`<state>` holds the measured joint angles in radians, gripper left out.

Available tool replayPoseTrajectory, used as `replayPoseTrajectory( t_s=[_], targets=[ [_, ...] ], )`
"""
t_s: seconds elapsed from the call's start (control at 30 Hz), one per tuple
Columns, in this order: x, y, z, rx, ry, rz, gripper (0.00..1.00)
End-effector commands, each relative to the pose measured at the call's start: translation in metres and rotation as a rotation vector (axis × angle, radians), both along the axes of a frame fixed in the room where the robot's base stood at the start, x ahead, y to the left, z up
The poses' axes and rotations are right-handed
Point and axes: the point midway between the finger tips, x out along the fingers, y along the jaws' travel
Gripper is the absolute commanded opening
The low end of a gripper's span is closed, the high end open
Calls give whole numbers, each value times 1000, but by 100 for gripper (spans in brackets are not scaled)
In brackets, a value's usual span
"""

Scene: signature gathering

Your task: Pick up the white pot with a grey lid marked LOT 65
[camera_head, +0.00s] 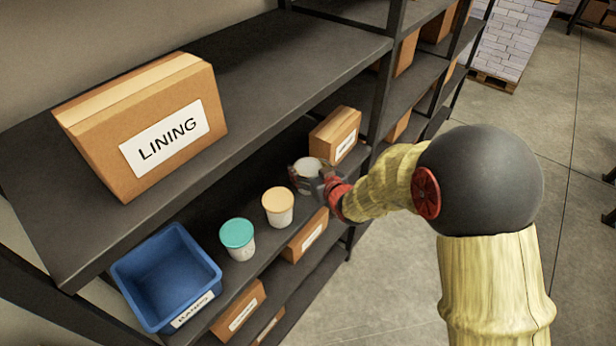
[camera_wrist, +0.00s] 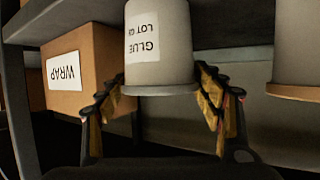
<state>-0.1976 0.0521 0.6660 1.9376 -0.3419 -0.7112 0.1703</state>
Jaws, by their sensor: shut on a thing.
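The white pot with a grey lid (camera_head: 307,167) is on the middle shelf level in the head view, right of the two other pots. In the wrist view, which looks upside down, the pot (camera_wrist: 172,45) has a label that reads GLUE and LOT, with the number hard to read. My gripper (camera_head: 312,182) is shut on this pot, with one finger on each side near the lid in the wrist view (camera_wrist: 168,95). My gripper hides part of the pot in the head view. I cannot tell whether its base touches the shelf.
A blue bin (camera_head: 165,325) is farther left. A WRAP box (camera_wrist: 85,75) stands close beside the held pot. The upper shelf (camera_head: 300,70) overhangs, carrying a LINING box (camera_head: 110,150).

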Motion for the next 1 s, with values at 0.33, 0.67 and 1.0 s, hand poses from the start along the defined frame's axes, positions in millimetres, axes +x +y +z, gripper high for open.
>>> replayPoseTrajectory(
  t_s=[0.33, 0.67, 1.0],
  targets=[
    [0, 0, 0, 0, 0, 0, 30],
    [1, 0, 2, 0, -3, 0, 25],
    [1, 0, 31, 3, -6, 0, 25]
  ],
)
